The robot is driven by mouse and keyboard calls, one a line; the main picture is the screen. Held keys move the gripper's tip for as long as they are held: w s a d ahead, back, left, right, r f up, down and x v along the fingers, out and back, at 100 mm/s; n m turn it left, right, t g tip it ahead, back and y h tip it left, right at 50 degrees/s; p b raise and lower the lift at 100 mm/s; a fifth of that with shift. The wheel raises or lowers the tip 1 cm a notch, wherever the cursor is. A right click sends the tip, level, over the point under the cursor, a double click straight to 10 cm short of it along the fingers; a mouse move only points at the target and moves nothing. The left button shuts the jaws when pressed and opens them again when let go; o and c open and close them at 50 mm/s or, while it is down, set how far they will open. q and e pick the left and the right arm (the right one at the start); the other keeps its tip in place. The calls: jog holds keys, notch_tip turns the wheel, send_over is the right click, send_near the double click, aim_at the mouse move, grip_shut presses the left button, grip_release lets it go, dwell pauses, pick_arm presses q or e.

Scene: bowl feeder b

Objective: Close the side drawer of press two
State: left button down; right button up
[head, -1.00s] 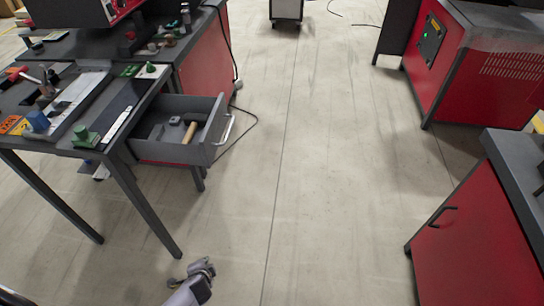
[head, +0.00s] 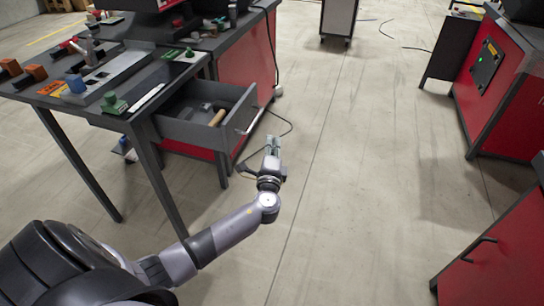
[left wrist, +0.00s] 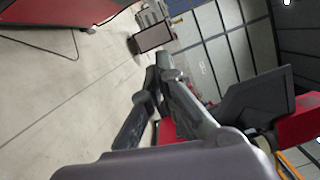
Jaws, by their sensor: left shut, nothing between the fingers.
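The grey side drawer (head: 190,132) stands pulled out to the right from under the bench, in the head view. Its bar handle (head: 254,121) is on the right-hand front panel. A tool with a wooden handle (head: 218,117) lies inside it. My left gripper (head: 272,144) is shut and empty, just right of and a little nearer than the drawer front, apart from it in the picture. Its shut fingers also show in the left wrist view (left wrist: 161,66). There a dark grey panel (left wrist: 252,100) lies right of the fingers; I cannot tell if it is the drawer. My right gripper is out of view.
The bench (head: 130,62) carries several small parts and blocks. A black cable (head: 285,122) lies on the floor by the drawer. A red cabinet (head: 497,255) stands at the lower right, a red machine (head: 497,85) behind it. The floor between is clear.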

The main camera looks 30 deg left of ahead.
pick_arm(q)
jog(key=a, duration=0.3)
jog(key=w+a, duration=0.1)
jog(key=shift+a+r+p, duration=0.35)
jog(key=shift+a, duration=0.05)
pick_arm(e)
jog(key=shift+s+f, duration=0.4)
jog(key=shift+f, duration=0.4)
pick_arm(q)
jog(key=shift+s+a, duration=0.1)
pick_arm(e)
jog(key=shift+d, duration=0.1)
